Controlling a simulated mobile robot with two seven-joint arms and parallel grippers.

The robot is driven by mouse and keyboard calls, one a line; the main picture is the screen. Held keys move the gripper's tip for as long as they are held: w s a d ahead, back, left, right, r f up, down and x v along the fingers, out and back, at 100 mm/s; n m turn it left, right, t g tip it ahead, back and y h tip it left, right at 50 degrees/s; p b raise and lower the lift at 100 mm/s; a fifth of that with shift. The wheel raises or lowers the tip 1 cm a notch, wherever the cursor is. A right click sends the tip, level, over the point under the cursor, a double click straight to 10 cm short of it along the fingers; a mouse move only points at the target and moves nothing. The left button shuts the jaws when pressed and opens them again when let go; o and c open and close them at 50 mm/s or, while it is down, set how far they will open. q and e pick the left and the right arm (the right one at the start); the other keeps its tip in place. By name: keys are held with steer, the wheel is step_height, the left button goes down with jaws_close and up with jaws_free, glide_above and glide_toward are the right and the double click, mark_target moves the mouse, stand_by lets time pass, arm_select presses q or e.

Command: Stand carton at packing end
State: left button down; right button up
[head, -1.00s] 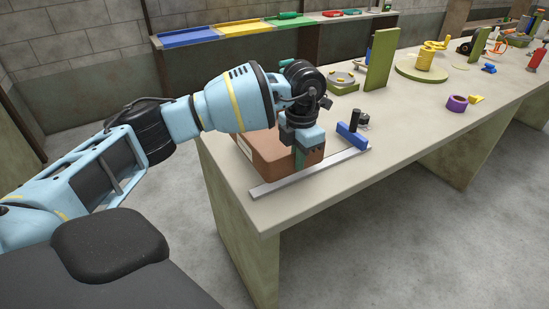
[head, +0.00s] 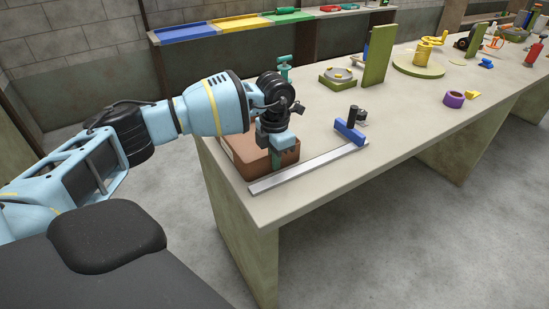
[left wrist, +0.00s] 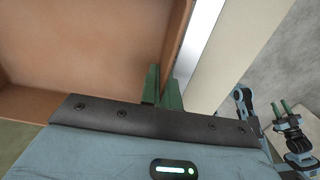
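The brown carton (head: 284,156) is at the near left end of the long table, beside a straight metal strip (head: 305,168). A pale label shows on its left side. My left gripper (head: 277,158) points down at the carton's near wall. In the left wrist view the carton's inside (left wrist: 90,45) shows, and the green fingers (left wrist: 162,88) stand on either side of its wall, shut on it. My right gripper (left wrist: 281,106) shows small at the right of the left wrist view, fingers apart and empty; it is out of the head view.
A blue block with a dark post (head: 350,131) stands at the strip's far end. A green upright panel (head: 379,55), a round green base (head: 418,66) and a purple ring (head: 453,99) are farther along. The middle of the table (head: 400,120) is clear.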

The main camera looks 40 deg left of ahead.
arm_select(q)
steer(key=c, duration=2)
jaws_free()
steer(key=shift+f, duration=0.1)
steer(key=shift+c, duration=0.2)
steer(key=o, duration=0.4)
step_height(320, 180, up, 12)
steer(key=shift+r, duration=0.15)
